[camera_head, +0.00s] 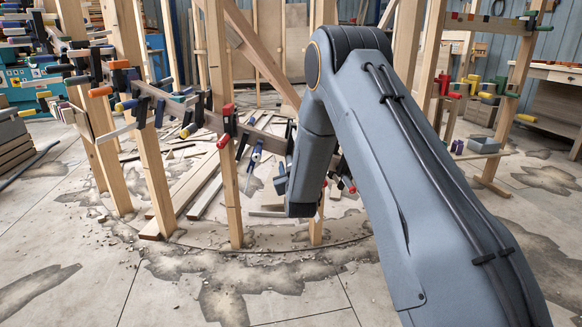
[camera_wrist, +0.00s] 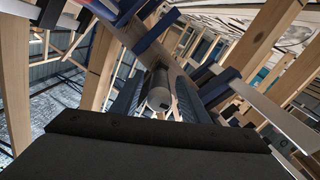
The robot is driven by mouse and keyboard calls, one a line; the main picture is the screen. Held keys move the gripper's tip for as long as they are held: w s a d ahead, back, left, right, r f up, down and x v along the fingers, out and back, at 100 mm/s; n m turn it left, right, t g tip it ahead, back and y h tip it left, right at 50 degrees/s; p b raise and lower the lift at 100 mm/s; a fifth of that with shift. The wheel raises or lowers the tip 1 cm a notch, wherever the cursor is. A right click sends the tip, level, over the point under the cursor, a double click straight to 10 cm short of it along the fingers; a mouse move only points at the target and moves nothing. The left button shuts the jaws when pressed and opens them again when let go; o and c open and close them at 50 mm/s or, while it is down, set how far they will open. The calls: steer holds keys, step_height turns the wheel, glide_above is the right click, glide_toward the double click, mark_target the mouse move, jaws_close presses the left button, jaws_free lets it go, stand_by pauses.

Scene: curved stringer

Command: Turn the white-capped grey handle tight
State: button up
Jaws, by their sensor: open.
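In the wrist view, a grey cylindrical handle (camera_wrist: 159,76) with a pale round cap (camera_wrist: 158,98) points toward the camera, near the middle. My gripper (camera_wrist: 157,104) shows as two blue-grey fingers, one to each side of this handle. The gripper is open, with the handle's end between the fingers; I cannot tell whether either finger touches it. The dark wrist housing fills the lower part of the view and hides what is below. In the head view my arm reaches into the right half, and I cannot make out the grey handle there.
Wooden posts (camera_head: 232,190) stand close around in a curve, with several clamps with coloured handles along a curved stringer (camera_head: 190,105). In the wrist view, a wooden post (camera_wrist: 100,65) rises left and a clamp bar (camera_wrist: 262,112) runs right.

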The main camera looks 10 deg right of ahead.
steer(key=shift+c, duration=0.3)
jaws_close()
steer(key=shift+m, duration=0.3)
steer(key=m+p, duration=0.2)
steer(key=m, duration=0.1)
steer(key=shift+m, duration=0.3)
steer(key=m+p, duration=0.2)
steer(key=m, duration=0.2)
steer(key=shift+a+m, duration=0.1)
steer(key=shift+m, duration=0.2)
steer(key=m+p, duration=0.1)
steer(key=m, duration=0.3)
steer(key=shift+r+m+p, duration=0.1)
steer(key=shift+m+p, duration=0.2)
steer(key=shift+p, duration=0.05)
steer(key=shift+m+p, duration=0.65)
steer(key=shift+m, duration=1.55)
